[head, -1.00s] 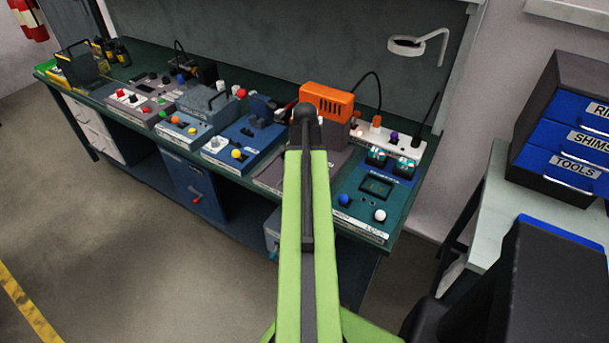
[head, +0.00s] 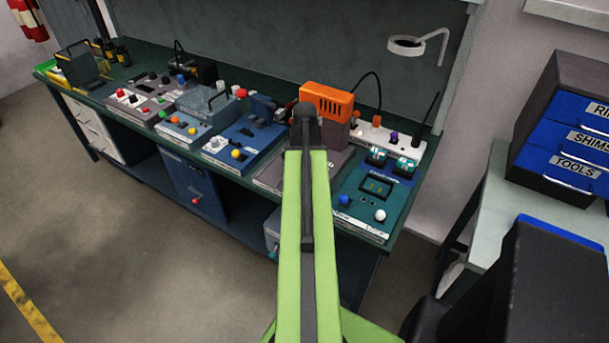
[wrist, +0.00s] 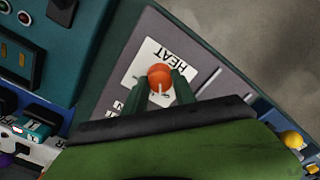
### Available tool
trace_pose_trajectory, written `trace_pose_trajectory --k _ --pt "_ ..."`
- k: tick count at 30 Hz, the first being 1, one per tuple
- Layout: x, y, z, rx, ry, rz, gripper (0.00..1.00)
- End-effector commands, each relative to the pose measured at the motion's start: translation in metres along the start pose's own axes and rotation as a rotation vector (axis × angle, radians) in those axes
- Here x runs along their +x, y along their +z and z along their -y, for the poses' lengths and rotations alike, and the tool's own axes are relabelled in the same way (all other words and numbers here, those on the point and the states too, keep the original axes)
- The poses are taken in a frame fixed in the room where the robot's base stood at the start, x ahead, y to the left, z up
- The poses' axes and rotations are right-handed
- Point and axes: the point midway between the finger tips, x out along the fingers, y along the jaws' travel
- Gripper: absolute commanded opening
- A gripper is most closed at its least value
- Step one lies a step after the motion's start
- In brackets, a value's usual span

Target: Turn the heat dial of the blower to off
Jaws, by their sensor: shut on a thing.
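The blower's orange heat dial (wrist: 160,74) stands on a white plate lettered HEAT (wrist: 168,50) in the wrist view. My gripper (wrist: 164,88) has its two dark fingers one on each side of the dial, and it is shut on it. A pale line shows on the side of the dial toward my gripper. Other lettering on the plate is partly covered by my fingers. In the head view, the blower's orange housing (head: 327,103) stands on the bench behind my arm, on a grey base (head: 268,178). The dial and my fingertips are hidden there by my arm.
A teal panel with blue and white knobs (head: 380,215) lies right of the blower base. A blue unit with a yellow knob (head: 236,155) lies to the left. A white strip (head: 385,138) with coloured plugs stands behind. Open floor (head: 120,240) lies in front of the bench.

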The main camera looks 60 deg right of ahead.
Motion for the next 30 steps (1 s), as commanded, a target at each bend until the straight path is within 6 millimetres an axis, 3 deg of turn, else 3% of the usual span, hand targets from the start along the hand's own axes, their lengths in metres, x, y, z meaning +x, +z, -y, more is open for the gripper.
trace_pose_trajectory --k 12,27,28,30 --pt "0.0003 0.0008 -0.0001 -0.162 0.0 0.002 0.0" --pt "0.0003 0.0007 0.0002 -0.18 0.0 0.002 0.0" --pt "0.0003 0.0007 0.0002 -0.18 0.0 0.002 0.33" --pt "0.0003 0.0006 0.0002 -0.179 0.0 0.002 0.42"
